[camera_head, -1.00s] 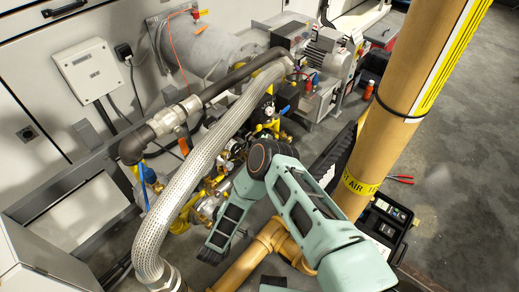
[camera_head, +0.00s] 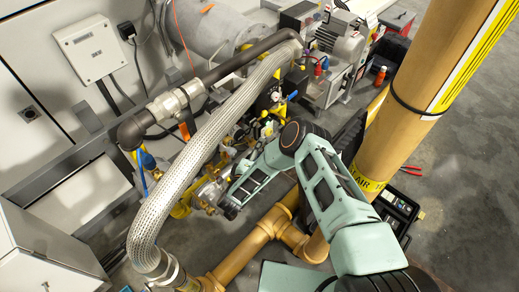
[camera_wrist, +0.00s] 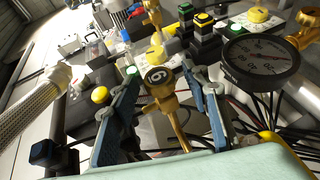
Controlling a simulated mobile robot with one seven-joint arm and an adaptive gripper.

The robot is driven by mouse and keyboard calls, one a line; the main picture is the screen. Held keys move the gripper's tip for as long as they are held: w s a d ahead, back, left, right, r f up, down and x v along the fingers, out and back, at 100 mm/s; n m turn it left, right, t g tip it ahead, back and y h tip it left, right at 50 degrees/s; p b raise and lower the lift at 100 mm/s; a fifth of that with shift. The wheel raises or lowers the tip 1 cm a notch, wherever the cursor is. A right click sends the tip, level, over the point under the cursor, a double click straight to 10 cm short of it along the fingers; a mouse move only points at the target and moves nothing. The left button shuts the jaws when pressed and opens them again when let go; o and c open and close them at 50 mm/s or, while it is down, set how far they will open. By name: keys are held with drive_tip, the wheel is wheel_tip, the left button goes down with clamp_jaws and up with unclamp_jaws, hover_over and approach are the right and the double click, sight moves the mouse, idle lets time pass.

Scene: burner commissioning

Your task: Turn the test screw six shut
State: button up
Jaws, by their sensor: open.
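The test screw six (camera_wrist: 158,76) shows in the wrist view as a dark round cap marked "6" on a brass fitting. A brass stem runs down from it. My gripper (camera_wrist: 163,84) is open, with one blue finger to the left of the capped fitting and one to the right. The cap appears between the fingertips in the picture; I cannot tell whether either finger touches it. In the head view my wrist reaches into the yellow and brass pipework beside the braided hose, and the screw cannot be made out there.
A pressure gauge (camera_wrist: 260,57) stands close to the right finger, with black cables below it. Push buttons (camera_wrist: 203,22) sit behind. A braided hose (camera_head: 205,165) passes left of my arm, and a thick yellow pipe (camera_head: 405,110) stands to its right.

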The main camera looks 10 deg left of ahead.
drive_tip(key=shift+w+f, duration=0.1)
drive_tip(key=shift+w, duration=0.3)
drive_tip(key=shift+c, duration=0.5)
clamp_jaws()
